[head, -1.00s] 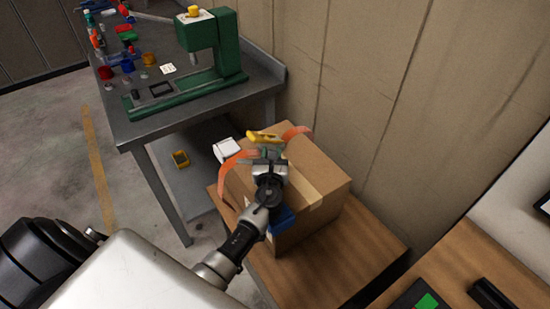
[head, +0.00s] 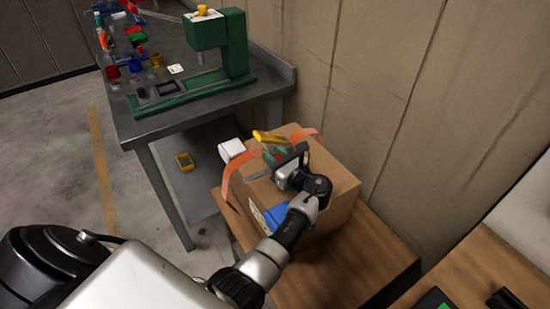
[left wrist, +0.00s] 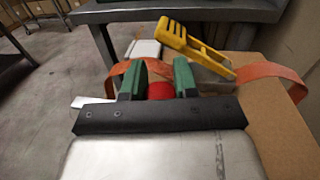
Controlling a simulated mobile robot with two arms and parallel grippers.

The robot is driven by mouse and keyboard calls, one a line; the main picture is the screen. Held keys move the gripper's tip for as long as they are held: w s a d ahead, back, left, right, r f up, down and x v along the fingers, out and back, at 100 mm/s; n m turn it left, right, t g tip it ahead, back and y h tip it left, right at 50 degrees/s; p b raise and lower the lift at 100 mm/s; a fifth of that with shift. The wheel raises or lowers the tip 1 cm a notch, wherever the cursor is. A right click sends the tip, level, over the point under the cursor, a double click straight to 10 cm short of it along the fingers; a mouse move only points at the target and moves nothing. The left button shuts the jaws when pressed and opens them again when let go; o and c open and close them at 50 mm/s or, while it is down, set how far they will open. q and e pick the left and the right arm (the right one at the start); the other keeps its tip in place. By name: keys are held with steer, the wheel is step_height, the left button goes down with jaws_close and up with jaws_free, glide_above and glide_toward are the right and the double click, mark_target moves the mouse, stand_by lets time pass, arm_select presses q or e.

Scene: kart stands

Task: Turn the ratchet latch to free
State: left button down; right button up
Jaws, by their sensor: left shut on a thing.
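A cardboard box (head: 335,187) has an orange strap (head: 237,173) over it. A ratchet with a yellow handle (head: 270,137) sits on the strap on top of the box; the handle stands tilted up in the left wrist view (left wrist: 190,42). My left gripper (head: 274,156) is at the ratchet, its green fingertips closed on a small red part (left wrist: 160,91), which looks like the ratchet latch. The fingers hide the sides of that part, so I cannot tell which way it is turned. My right gripper is not in view.
The box stands on a wooden surface (head: 370,255) beside the wall. A metal workbench (head: 195,118) with a green press (head: 235,45) stands to the left.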

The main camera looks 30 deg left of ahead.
arm_select(q)
steer(key=shift+n+g, duration=0.3)
steer(key=c, duration=0.9)
jaws_free()
steer(key=shift+o, duration=0.2)
